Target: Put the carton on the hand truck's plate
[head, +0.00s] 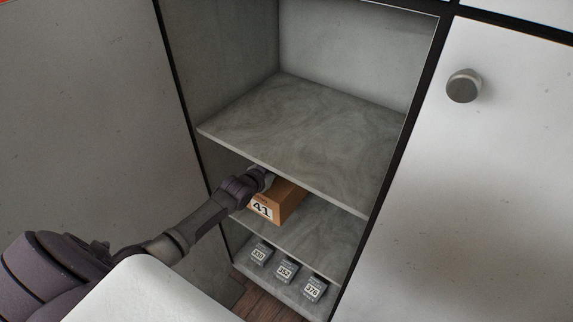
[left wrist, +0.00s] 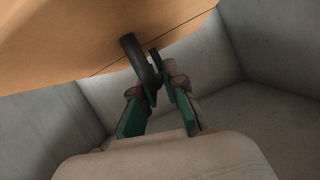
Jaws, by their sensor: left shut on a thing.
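The carton (head: 283,204) is a brown box with a white label reading 41. In the head view it sits inside the open cabinet, on or just above the middle shelf, below the top shelf. My left gripper (head: 266,174) reaches in from the left and is at the carton's upper left side. In the left wrist view the carton (left wrist: 80,32) fills the upper left, and my left gripper (left wrist: 154,80) is shut on a dark curved piece at the carton, which looks like its handle. The hand truck and its plate are not in view. My right gripper is not in view.
The top shelf (head: 300,130) is bare and lies close above my left gripper. Several small grey boxes with number labels, one (head: 286,271) reading 352 or similar, stand on the bottom shelf. A white door with a round knob (head: 464,86) is at the right.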

